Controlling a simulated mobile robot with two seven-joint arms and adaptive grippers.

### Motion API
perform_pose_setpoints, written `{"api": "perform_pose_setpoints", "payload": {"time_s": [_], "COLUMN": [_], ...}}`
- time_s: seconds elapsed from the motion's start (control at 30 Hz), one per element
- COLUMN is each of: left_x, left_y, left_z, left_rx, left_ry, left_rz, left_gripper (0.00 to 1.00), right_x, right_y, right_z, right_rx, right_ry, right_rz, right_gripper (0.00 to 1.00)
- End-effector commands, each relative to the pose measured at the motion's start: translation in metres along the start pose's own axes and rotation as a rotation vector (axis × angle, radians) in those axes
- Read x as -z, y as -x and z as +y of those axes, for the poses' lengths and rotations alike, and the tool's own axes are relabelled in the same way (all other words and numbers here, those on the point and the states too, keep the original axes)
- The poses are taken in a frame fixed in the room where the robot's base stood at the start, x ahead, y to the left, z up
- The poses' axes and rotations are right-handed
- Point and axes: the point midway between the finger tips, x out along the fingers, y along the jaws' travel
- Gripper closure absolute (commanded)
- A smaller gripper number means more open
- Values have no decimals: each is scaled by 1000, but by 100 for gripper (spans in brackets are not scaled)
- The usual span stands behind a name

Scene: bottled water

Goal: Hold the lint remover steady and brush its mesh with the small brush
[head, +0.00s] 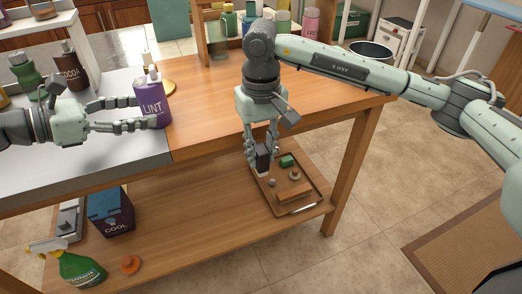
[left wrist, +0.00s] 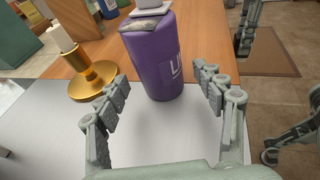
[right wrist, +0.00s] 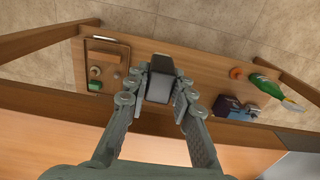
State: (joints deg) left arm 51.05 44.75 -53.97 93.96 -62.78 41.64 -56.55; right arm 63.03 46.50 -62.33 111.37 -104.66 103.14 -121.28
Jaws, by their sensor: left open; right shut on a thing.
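The purple lint remover (head: 154,105), a bottle-like body marked LINT, stands upright on the grey part of the table; it also shows in the left wrist view (left wrist: 158,62). My left gripper (head: 142,114) is open with its fingers pointing at it, one toward each side; I cannot tell whether they touch it. My right gripper (head: 262,148) points down beside the table's front edge. It is shut on a dark block-like thing with a pale lower end (right wrist: 161,68), which looks like the small brush. It is held by the left edge of the brown tray (head: 318,192) on the lower shelf.
The tray holds a green block (head: 287,161) and other small items. A blue COOL box (head: 110,212), a green spray bottle (head: 80,268) and an orange ring (head: 130,264) are on the lower shelf. A gold candle holder (left wrist: 93,80) stands near the lint remover. The wooden tabletop's middle is clear.

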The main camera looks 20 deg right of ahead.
Motion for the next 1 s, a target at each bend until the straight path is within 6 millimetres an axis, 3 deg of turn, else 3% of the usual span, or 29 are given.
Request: {"api": "perform_pose_setpoints", "payload": {"time_s": [0.23, 0.63, 0.93, 1.0], "left_x": [2, 1, 2, 2], "left_y": [-24, -30, -29, -29], "left_z": [0, 0, 0, 0], "left_rx": [1, 0, 0, 0], "left_ry": [1, 1, 1, 1], "left_rz": [0, 1, 1, 1], "left_gripper": [31, 31, 67, 68], "right_x": [0, 0, 0, 0], "right_y": [-5, -5, -5, -5], "right_z": [0, 0, 0, 0], "right_rx": [0, 0, 0, 0], "right_ry": [0, 0, 0, 0], "right_rz": [-1, 0, -1, 0], "right_gripper": [94, 94, 94, 94]}}
